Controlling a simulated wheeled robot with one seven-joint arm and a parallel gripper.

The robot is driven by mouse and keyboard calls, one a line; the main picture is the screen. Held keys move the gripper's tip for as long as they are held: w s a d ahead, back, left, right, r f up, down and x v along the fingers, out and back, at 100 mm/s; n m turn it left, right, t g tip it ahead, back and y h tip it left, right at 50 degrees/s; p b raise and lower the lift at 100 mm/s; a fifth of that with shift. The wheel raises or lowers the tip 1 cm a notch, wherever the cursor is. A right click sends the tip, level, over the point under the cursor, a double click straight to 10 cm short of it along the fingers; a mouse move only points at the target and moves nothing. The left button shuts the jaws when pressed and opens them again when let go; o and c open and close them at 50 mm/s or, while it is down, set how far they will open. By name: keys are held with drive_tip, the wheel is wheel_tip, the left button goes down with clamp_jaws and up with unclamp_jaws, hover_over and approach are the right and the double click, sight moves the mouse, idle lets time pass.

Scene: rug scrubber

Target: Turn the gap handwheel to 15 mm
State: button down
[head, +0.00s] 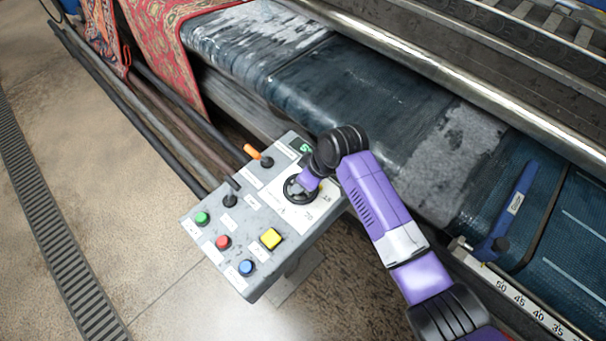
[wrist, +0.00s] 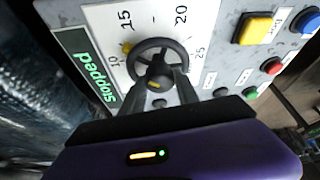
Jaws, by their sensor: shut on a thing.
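The black gap handwheel (wrist: 180,46) sits on a white dial plate (wrist: 100,22) printed 10, 15, 20 and 25. A yellow mark (wrist: 126,47) on the wheel's rim lies between the 10 and the 15. In the head view the handwheel (head: 289,190) is partly hidden by my gripper (head: 306,184). In the wrist view my gripper (wrist: 157,90) is shut on the wheel's hub, which has a short yellow line.
A blue lever (head: 510,212) and a ruler scale (head: 525,305) are at right. Belt and rollers run behind.

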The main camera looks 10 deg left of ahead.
drive_tip(key=shift+a+r+m+t+h+p, duration=0.1)
drive_tip(key=shift+m+t+h+p, duration=0.25)
drive_tip(key=shift+m, duration=0.8)
drive_tip(key=shift+m+t+h+p, duration=0.15)
drive_tip(key=shift+m+t+p, duration=0.3)
drive_tip(key=shift+m, duration=0.7)
drive_tip(key=c, duration=0.9)
unclamp_jaws()
drive_tip(key=shift+s, duration=0.1)
drive_tip(key=v, duration=0.7)
drive_tip(key=shift+r+b, duration=0.35)
drive_tip(key=shift+b, duration=0.1)
